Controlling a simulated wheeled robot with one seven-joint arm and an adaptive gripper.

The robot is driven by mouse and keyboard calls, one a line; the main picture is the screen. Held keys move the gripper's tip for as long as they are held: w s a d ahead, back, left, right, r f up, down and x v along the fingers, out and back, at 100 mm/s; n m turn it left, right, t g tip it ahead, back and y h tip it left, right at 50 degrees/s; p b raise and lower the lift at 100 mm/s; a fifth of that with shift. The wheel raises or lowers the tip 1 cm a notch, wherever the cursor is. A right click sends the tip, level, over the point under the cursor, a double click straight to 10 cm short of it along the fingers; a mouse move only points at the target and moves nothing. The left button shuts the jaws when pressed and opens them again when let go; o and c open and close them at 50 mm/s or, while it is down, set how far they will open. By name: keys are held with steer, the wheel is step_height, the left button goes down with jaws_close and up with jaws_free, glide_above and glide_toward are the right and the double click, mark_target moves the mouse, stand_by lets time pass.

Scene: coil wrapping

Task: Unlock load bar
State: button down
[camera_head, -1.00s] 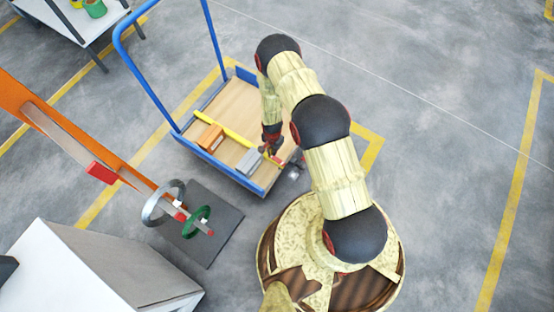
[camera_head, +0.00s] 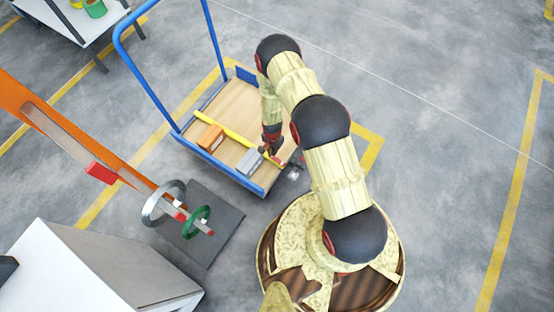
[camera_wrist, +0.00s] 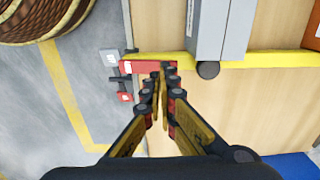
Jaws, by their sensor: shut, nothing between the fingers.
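The yellow load bar (camera_head: 229,136) lies across the bed of the blue-framed cart (camera_head: 232,178). In the wrist view the bar (camera_wrist: 265,64) runs right from a red end piece (camera_wrist: 145,67), which sits at the cart's edge. A grey latch-like part (camera_wrist: 110,58) is just outside that edge; whether it is locked I cannot tell. My gripper (camera_wrist: 159,80) is shut and empty, its fingertips at the red end piece. I cannot tell whether they touch it. In the head view my gripper (camera_head: 271,149) is at the bar's right end, partly hiding it.
A grey box (camera_head: 250,161) and an orange box (camera_head: 210,137) sit on the cart beside the bar. An orange stand with a metal arm holding a grey ring (camera_head: 163,204) and a green ring (camera_head: 197,222) is to the left. Open floor lies to the right.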

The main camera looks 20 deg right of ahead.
mark_target(273, 157)
steer(key=shift+f+b, duration=1.65)
steer(key=shift+f, duration=0.4)
stand_by(1.0)
steer(key=shift+r+p, duration=2.2)
steer(key=shift+r, duration=1.35)
